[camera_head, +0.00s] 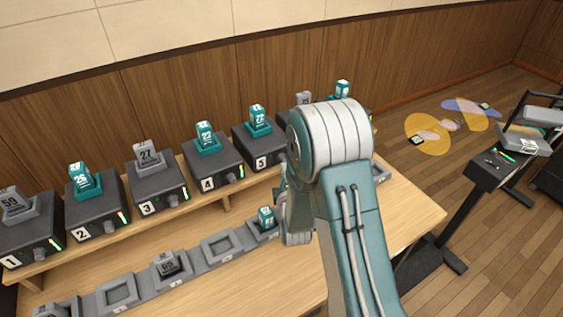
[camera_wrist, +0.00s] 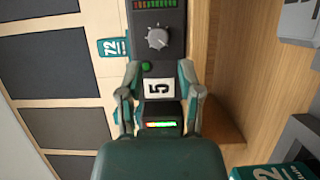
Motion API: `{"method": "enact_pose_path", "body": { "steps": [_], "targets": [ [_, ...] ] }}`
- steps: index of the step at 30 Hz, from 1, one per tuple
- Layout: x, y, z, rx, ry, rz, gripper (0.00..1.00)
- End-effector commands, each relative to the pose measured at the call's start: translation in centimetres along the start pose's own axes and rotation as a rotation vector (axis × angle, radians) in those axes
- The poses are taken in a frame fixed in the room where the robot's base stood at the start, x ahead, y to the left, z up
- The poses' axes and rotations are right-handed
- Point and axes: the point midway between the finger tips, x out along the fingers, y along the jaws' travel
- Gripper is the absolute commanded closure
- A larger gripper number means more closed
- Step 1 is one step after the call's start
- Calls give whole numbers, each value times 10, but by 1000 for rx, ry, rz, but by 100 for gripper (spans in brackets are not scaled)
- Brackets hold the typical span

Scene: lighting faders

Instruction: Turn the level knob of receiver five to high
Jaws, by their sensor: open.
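Receiver five (camera_head: 259,147) is a dark box on the wooden shelf, its right side hidden by my arm in the head view. In the wrist view its front shows a white 5 label (camera_wrist: 158,87), a green light (camera_wrist: 146,66) and a round grey level knob (camera_wrist: 157,38) with scale ticks around it. The knob's exact setting is too small to tell. My gripper (camera_wrist: 158,68) is open, its fingers either side of the label and the knob beyond the fingertips. My gripper is hidden by the arm in the head view.
A teal pack marked 72 (camera_head: 257,117) stands on receiver five. Receiver four (camera_head: 212,164) and others line the shelf to its left. Below, a row of grey cradles (camera_head: 221,249) lies on the wooden table. A dark stand (camera_head: 487,170) is on the right.

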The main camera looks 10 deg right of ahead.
Motion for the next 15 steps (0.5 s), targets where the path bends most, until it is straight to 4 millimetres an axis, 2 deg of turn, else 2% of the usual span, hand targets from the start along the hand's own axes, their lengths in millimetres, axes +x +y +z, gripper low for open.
{"method": "enact_pose_path", "body": {
  "steps": [3,6,10,15],
  "targets": [
    [22,0,2,2,-1,2,54],
    [35,0,0,0,-1,1,54],
    [45,0,-1,-1,0,1,54],
    [48,0,-1,-1,0,0,54]
  ]
}}
